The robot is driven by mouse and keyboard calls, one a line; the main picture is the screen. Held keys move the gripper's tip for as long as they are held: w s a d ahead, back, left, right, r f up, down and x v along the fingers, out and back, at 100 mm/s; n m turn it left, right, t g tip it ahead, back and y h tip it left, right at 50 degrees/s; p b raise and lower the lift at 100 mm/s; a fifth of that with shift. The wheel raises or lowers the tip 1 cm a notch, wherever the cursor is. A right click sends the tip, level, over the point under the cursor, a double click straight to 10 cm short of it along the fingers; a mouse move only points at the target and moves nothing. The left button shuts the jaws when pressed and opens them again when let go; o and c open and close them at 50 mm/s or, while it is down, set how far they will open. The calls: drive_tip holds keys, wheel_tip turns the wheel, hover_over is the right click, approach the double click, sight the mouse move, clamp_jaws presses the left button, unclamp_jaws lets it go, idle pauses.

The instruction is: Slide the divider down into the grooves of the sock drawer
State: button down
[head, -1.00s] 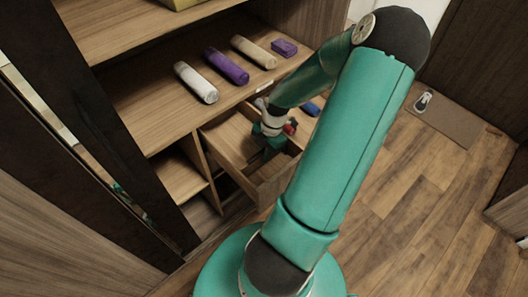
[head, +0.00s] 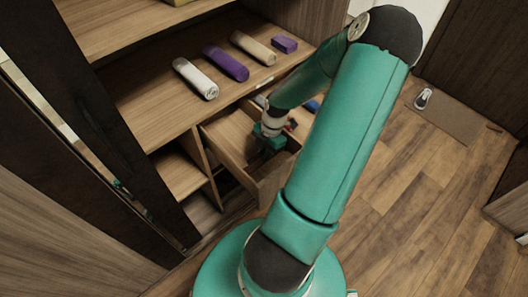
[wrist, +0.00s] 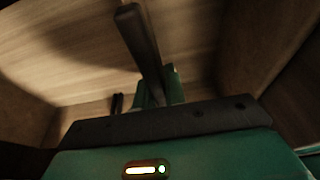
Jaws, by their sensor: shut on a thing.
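The sock drawer (head: 274,181) is pulled out below the shelf, with light wooden walls and floor. My gripper (head: 268,150) is down inside it, near its middle. In the wrist view my gripper (wrist: 158,92) is shut on a thin dark bar, the divider (wrist: 143,45), which stretches away over the pale drawer floor. In the head view the gripper and arm hide most of the divider. The grooves cannot be made out, nor whether the divider's ends sit in them.
On the shelf above are a white roll (head: 195,78), a purple roll (head: 226,63), a beige roll (head: 254,48) and a purple folded item (head: 284,44).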

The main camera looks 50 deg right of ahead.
drive_tip(key=shift+f, duration=0.3)
drive_tip(key=c, duration=1.4)
unclamp_jaws()
drive_tip(key=shift+o, duration=0.2)
drive_tip(key=v, duration=1.3)
drive_tip(key=shift+r, duration=0.35)
